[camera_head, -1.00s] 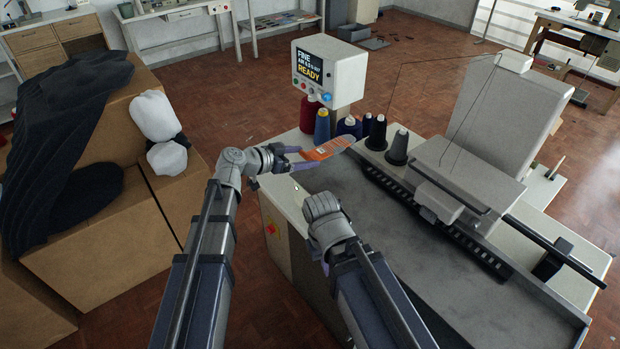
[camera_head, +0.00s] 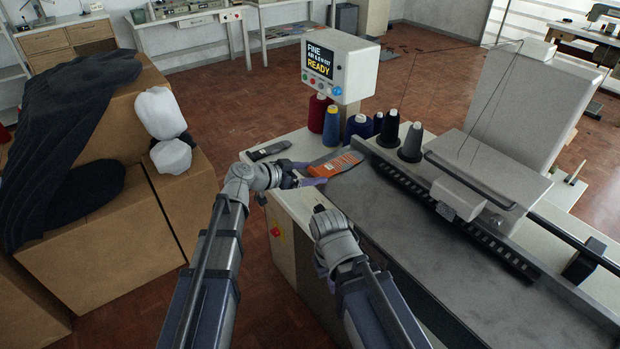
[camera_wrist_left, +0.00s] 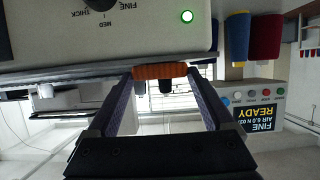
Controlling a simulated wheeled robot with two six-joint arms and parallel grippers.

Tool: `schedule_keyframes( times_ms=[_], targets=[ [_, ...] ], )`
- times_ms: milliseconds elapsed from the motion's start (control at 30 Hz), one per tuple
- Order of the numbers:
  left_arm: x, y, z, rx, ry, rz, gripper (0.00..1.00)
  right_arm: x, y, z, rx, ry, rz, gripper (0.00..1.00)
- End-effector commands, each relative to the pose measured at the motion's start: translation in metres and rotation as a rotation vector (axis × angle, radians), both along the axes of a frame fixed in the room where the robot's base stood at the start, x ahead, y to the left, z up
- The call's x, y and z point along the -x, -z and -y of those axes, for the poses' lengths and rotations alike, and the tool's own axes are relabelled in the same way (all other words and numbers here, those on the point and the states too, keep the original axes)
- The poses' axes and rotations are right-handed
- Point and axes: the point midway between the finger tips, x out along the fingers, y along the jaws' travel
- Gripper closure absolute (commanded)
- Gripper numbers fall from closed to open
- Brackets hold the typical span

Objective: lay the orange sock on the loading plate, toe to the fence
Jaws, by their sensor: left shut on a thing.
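The orange sock (camera_head: 335,163) has a pale label and a grey patch. In the head view it is over the back left of the machine table, in front of the thread cones. My left gripper (camera_head: 312,180) is shut on its near side. In the left wrist view a strip of the orange sock (camera_wrist_left: 160,71) shows between the fingertips. I cannot tell whether the sock touches the surface below. The grey plate surface (camera_head: 400,215) extends right to a dark toothed rail (camera_head: 455,220). My right gripper (camera_head: 322,211) is near the table's front left; its fingers are mostly hidden.
A dark sock-like piece (camera_head: 268,150) lies on the pale table corner. Several thread cones (camera_head: 332,127) and a control box reading READY (camera_head: 338,68) stand behind. The sewing head (camera_head: 485,165) is at right. Cardboard boxes (camera_head: 110,225) with dark cloth stand left.

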Motion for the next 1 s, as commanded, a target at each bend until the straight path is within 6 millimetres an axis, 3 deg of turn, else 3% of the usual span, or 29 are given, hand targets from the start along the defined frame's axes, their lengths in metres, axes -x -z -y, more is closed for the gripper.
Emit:
schedule_keyframes(
  times_ms=[267, 300, 400, 733, 1000],
  targets=[
    [0.000, 0.002, 0.000, 0.000, 0.000, 0.000, 0.67, 0.000, 0.002, 0.000, 0.000, 0.000, 0.000, 1.00],
    [0.000, 0.002, 0.000, 0.000, 0.000, 0.000, 0.13, 0.000, 0.002, 0.000, 0.000, 0.000, 0.000, 1.00],
    [0.000, 0.001, 0.000, 0.000, 0.000, 0.000, 0.02, 0.000, 0.001, 0.000, 0.000, 0.000, 0.000, 1.00],
    [0.000, -0.004, 0.000, 0.000, 0.000, 0.000, 0.00, 0.000, -0.004, 0.000, 0.000, 0.000, 0.000, 1.00],
    [0.029, -0.025, -0.036, 0.000, -0.004, -0.001, 0.00, 0.000, -0.025, 0.000, 0.000, 0.000, 0.000, 1.00]
  ],
)
